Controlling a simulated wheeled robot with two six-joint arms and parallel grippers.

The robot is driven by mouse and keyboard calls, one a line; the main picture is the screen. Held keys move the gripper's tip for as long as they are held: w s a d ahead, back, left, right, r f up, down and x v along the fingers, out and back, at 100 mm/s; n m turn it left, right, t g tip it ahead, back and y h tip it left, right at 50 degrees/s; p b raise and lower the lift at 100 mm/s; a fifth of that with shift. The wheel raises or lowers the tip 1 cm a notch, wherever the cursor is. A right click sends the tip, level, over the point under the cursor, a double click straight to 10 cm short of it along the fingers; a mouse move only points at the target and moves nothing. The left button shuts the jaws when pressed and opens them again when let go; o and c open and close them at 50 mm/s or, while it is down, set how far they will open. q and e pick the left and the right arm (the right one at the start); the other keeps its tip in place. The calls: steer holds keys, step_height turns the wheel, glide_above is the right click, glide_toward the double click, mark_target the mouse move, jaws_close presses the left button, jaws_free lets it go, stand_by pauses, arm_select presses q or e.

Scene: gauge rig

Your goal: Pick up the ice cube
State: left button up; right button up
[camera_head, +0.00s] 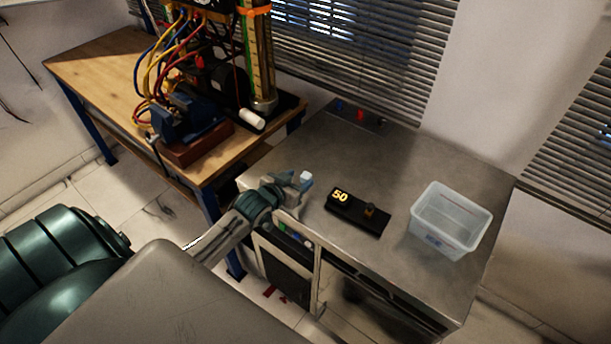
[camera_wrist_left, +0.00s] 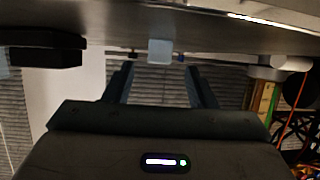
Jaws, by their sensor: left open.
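The ice cube (camera_head: 306,179) is a small pale blue block on the grey metal table (camera_head: 410,160), near its left edge. My left gripper (camera_head: 296,182) reaches in from the left and is right beside the cube, with its jaws open toward it. In the left wrist view, which shows the scene upside down, the ice cube (camera_wrist_left: 160,51) lies ahead of the gap between the two open fingers (camera_wrist_left: 160,78). The fingers do not appear closed on it. My right gripper is not in view.
A black box marked 50 (camera_head: 357,213) lies just right of the cube. A clear plastic container (camera_head: 450,222) stands further right. A wooden table (camera_head: 95,75) with a wired rig and gauge column (camera_head: 258,60) stands at the back left.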

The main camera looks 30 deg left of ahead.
mark_target(305, 176)
arm_select(q)
steer(key=shift+x, duration=1.25)
steer(key=shift+w+f, duration=0.15)
steer(key=shift+w, duration=0.15)
steer(key=shift+c, duration=0.2)
steer(key=c, duration=1)
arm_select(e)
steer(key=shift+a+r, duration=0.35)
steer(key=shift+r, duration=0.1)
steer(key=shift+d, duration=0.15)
